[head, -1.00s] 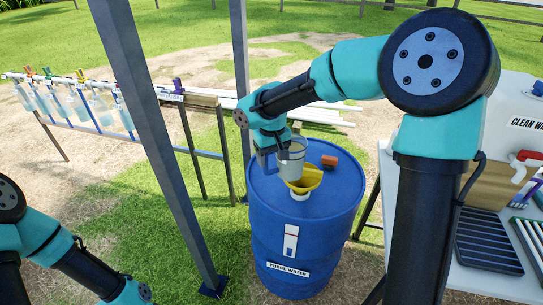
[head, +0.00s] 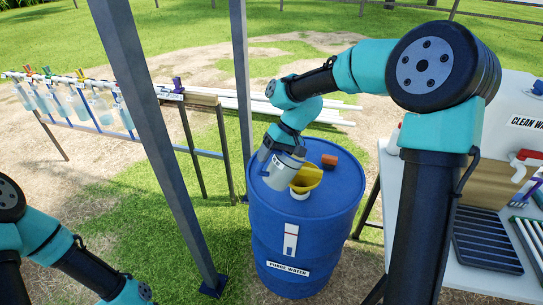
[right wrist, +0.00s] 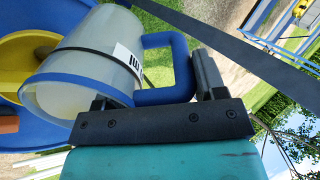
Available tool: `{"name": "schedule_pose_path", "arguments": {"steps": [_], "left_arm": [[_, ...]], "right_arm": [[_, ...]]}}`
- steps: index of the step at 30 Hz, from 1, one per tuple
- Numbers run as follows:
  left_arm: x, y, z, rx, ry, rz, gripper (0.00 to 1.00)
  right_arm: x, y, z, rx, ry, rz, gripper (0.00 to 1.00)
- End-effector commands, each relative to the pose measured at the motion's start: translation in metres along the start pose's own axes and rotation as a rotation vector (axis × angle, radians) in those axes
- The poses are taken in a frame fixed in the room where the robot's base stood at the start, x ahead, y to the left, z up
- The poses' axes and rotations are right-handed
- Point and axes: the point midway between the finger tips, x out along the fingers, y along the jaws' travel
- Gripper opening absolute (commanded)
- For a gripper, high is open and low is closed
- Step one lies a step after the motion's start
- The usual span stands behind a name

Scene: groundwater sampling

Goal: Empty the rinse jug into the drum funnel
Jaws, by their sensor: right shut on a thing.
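The rinse jug (head: 283,169) is a translucent grey jug with a blue rim, a blue handle and a white label. It is tilted, just left of the yellow funnel (head: 309,179) on top of the blue purge water drum (head: 325,220). My right gripper (head: 270,158) is shut on the jug's handle (right wrist: 178,68). In the right wrist view the jug (right wrist: 92,50) lies beside the funnel (right wrist: 22,62), partly overlapping it. I cannot see any liquid in the jug or flowing from it. My left arm shows at the lower left, but its gripper is out of view.
An orange-brown block (head: 329,160) lies on the drum lid behind the funnel. A grey post (head: 150,130) stands to the left. A rack with hanging sample bottles (head: 75,103) is farther left. A white table (head: 395,190) stands at right.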

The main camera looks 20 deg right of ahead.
Motion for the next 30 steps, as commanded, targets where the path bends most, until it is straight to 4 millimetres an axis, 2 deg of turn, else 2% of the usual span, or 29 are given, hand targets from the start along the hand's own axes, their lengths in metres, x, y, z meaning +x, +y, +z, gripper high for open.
{"name": "schedule_pose_path", "arguments": {"steps": [9, 30], "left_arm": [[0.000, 0.000, 0.000, 0.000, 0.000, 0.000, 0.43], [0.000, 0.000, 0.000, 0.000, 0.000, 0.000, 0.43]], "right_arm": [[0.002, 0.014, -0.001, 0.004, 0.001, -0.241, 0.20], [-0.028, 0.032, 0.000, 0.002, -0.001, -0.647, 0.20]]}}
